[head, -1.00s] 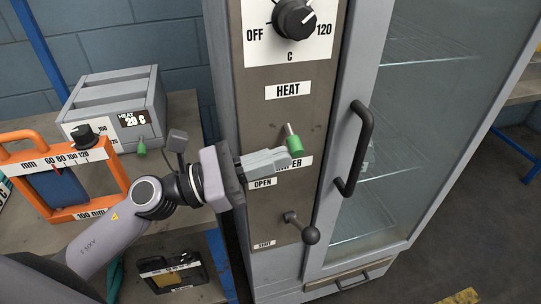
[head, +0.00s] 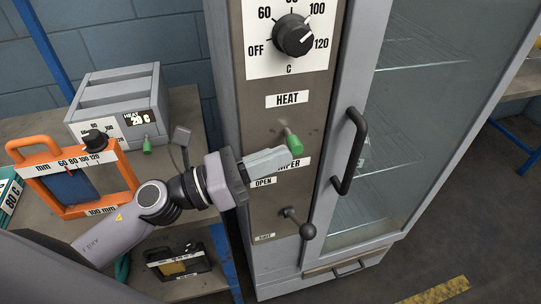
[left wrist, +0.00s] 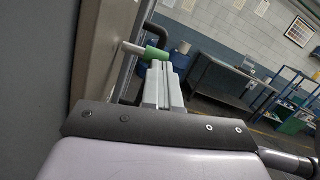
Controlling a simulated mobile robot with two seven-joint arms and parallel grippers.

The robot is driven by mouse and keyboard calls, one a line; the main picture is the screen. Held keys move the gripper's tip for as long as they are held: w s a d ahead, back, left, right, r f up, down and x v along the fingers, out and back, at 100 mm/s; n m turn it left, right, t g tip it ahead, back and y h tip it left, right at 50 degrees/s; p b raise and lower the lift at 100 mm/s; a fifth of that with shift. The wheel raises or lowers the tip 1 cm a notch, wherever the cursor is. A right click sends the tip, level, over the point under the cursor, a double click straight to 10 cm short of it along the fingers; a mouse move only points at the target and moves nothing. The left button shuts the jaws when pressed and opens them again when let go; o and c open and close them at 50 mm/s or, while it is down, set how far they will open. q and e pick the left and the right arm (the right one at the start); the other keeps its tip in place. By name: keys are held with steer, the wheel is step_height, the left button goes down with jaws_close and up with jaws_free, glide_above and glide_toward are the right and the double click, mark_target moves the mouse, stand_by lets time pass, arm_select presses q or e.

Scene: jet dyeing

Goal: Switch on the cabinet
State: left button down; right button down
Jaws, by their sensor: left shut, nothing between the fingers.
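The cabinet (head: 224,110) is tall and grey with a brown control panel. A lever with a green tip (head: 292,143) sticks out of the panel below the HEAT label (head: 287,100). My left gripper (head: 285,156) is shut and empty, its fingertips just under the green tip. In the left wrist view the green tip (left wrist: 156,54) lies right by the ends of my fingers (left wrist: 162,70), and the lever sticks out from the panel. They look touching or nearly so. My right gripper is not in view.
A temperature dial (head: 293,36) is above.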

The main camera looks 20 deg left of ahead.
arm_select(q)
steer(key=shift+r+p, duration=0.3)
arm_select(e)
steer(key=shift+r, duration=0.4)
